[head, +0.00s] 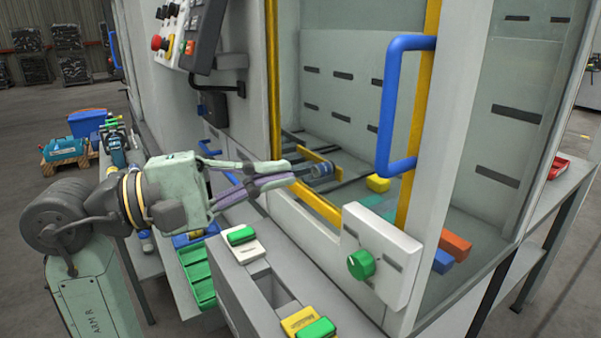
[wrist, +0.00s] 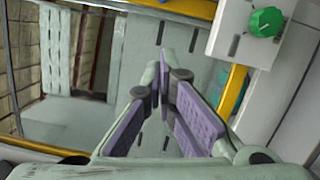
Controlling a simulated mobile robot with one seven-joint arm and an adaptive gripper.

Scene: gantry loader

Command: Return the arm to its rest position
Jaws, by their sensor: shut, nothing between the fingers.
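My arm reaches in from the left in the head view. My gripper (head: 320,170) is shut and empty, with its fingertips at the yellow-edged opening (head: 315,200) of the grey machine. The wrist view shows the closed fingers with purple pads (wrist: 163,78) meeting at the tips, with nothing between them. Whether the fingertips are inside the opening or just in front of it is hard to tell.
A blue door handle (head: 385,110), a green knob (head: 361,265) and a control panel (head: 190,35) stick out nearby. A yellow block (head: 377,183) lies inside the machine. Below my gripper are a green block (head: 241,235) and a green bin (head: 198,275).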

